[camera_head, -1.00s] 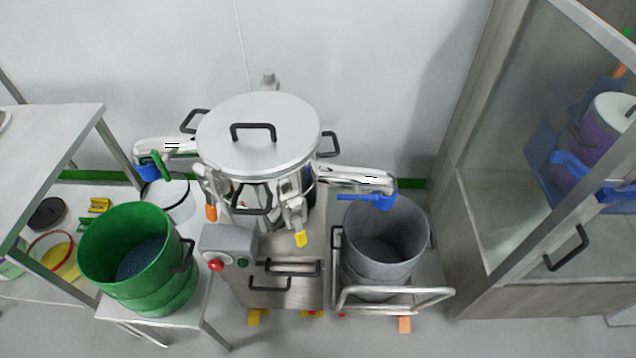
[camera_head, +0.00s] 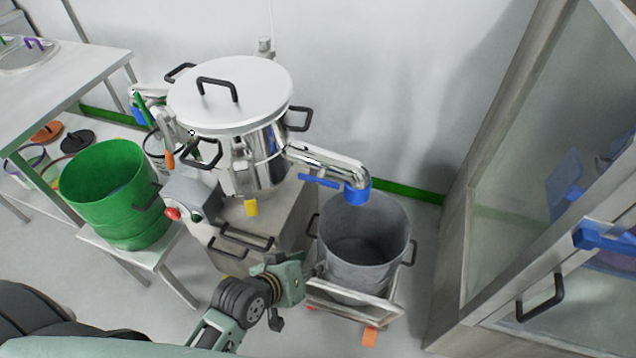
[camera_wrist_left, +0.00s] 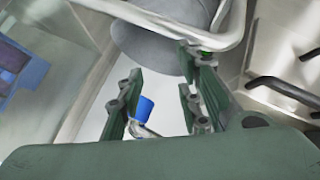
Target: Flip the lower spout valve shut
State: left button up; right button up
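The granulator (camera_head: 228,150) is a steel pot with a grey lid. Its right chrome spout (camera_head: 325,158) slopes down to a blue collar (camera_head: 357,191) above a grey bin, and a blue valve lever (camera_head: 318,181) sticks out left from there. A second spout on the left has a green lever (camera_head: 146,108). My left gripper (camera_head: 277,312) is low in front of the machine, left of the bin and apart from the levers. In the left wrist view its fingers (camera_wrist_left: 160,95) are apart and empty, with a blue piece on chrome (camera_wrist_left: 144,108) visible between them. My right gripper is out of view.
The grey bin (camera_head: 390,222) stands on a cart (camera_head: 350,298) under the spout. A green bin (camera_head: 105,180) stands on a stool at left. A control box (camera_head: 192,192) and black handles (camera_head: 242,245) face the front. A glass cabinet (camera_head: 470,190) stands at right, with floor between.

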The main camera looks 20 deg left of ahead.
aim_at(318, 183)
pick_arm(q)
jog(key=w+a+r+n+t+y, duration=0.1)
jog(key=w+r+n+t, duration=0.1)
jog(key=w, duration=0.4)
jog(key=w+a+r+n+t+y, duration=0.1)
jog(key=w+r+n+t, duration=0.2)
jog(key=w+n, duration=0.3)
jog(key=w+a+r+n+t+y, duration=0.1)
jog(key=w+r+n+t, duration=0.2)
jog(key=w+n, duration=0.3)
jog(key=shift+w+a+r+t, duration=0.15)
jog(key=shift+a+t, duration=0.15)
jog(key=shift+t, duration=0.3)
jog(key=shift+w, duration=0.55)
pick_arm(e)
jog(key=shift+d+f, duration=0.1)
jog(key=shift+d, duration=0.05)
pick_arm(q)
jog(key=shift+c, duration=0.6)
grip_shut()
